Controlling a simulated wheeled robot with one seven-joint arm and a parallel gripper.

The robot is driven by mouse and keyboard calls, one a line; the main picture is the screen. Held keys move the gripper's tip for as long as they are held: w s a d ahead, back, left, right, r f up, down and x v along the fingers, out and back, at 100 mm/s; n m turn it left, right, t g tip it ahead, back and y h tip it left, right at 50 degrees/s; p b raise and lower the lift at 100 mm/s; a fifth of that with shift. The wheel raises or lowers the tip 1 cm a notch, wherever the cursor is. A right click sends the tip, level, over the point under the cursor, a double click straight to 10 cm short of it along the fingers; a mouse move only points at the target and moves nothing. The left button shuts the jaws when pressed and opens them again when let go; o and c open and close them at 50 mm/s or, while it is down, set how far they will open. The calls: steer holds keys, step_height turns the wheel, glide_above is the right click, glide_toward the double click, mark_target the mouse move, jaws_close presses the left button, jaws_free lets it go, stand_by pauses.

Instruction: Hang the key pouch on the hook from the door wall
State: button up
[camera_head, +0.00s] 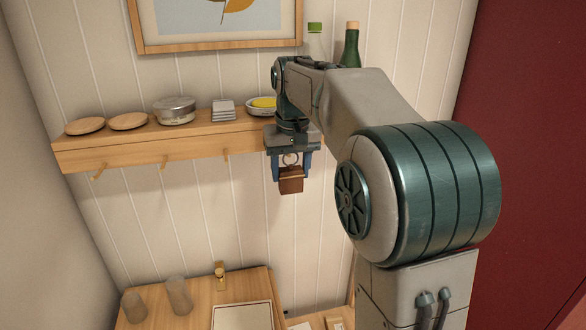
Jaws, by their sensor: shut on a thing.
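My gripper (291,165) points down in front of the right part of the wooden wall shelf. It is shut on the ring of the brown key pouch (291,180), which hangs just below the fingers. My arm hides the shelf's right end and any hook there.
The shelf (120,149) carries wooden discs (128,121), a glass container (175,110), a stack of coasters (223,110) and a dish (263,104). Bottles (351,45) stand behind my arm. Below is a wooden table (200,295) with glasses (178,295). The wall under the hooks is clear.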

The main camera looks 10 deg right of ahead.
steer(key=shift+w+f+p, duration=0.2)
steer(key=shift+w+p, duration=0.1)
steer(key=shift+w, duration=0.4)
steer(key=shift+w+f+p, duration=0.25)
steer(key=shift+w, duration=0.45)
steer(key=shift+w+f+p, duration=0.2)
steer(key=shift+w+p, duration=0.1)
steer(key=shift+w, duration=0.4)
steer(key=o, duration=1.1)
steer(key=r, duration=0.4)
steer(key=s+r, duration=0.1)
steer(key=r, duration=0.4)
steer(key=s+r, duration=0.1)
steer(key=r, duration=0.3)
steer(key=shift+r, duration=0.2)
steer(key=s+f+b, duration=0.1)
steer(key=s+f, duration=0.7)
steer(key=s, duration=0.1)
steer(key=s+f+t, duration=0.1)
steer(key=s+f, duration=0.7)
steer(key=s, duration=0.1)
steer(key=s+f+t+b, duration=0.1)
steer(key=s+f, duration=0.7)
steer(key=s, duration=0.1)
steer(key=shift+s+b, duration=0.3)
steer(key=shift+s, duration=0.05)
